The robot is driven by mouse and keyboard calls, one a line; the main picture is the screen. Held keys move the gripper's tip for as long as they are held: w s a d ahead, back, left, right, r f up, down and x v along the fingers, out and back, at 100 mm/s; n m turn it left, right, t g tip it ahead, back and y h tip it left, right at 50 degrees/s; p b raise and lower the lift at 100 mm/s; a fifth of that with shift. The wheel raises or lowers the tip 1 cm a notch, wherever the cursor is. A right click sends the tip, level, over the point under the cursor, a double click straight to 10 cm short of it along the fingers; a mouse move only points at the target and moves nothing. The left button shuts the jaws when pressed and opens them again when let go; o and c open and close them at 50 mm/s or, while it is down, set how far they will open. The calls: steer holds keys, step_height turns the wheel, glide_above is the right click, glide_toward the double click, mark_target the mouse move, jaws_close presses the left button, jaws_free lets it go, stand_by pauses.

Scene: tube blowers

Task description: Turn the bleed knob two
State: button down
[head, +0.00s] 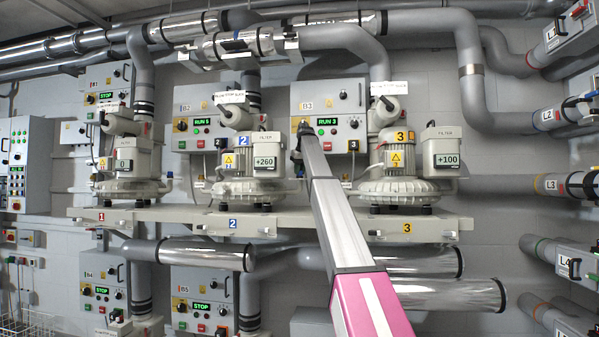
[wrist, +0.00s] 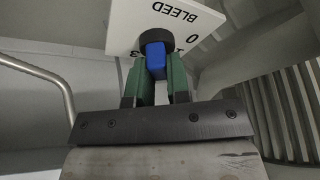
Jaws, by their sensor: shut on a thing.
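In the wrist view, a blue knob handle (wrist: 155,55) sits on a round black base (wrist: 154,38) against a white plate (wrist: 138,17). The plate reads BLEED upside down, with a 0 to the right of the knob and a 3 to its left; other marks are partly hidden. My gripper (wrist: 157,80) has its two green fingers closed on the blue handle from both sides. In the head view my gripper (head: 302,128) is small and dark, in front of the B3 panel and right of blower 2 (head: 248,186). The knob is not discernible there.
Blower 3 (head: 398,188) stands right of my arm, blower 1 (head: 130,188) far left, all on a shelf (head: 325,222). Filter 2 (head: 265,163) reads +260. The B3 panel (head: 345,92) shows RUN 3. A grey rail (wrist: 45,78) and grey fins (wrist: 280,115) flank my gripper.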

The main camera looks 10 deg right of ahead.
steer(key=m+h, duration=0.1)
steer(key=m, duration=0.2)
steer(key=m+h, duration=0.1)
steer(key=m, duration=0.2)
steer(key=shift+m+h, duration=0.3)
stand_by(0.5)
steer(key=c, duration=1.1)
jaws_free()
steer(key=shift+d, duration=0.1)
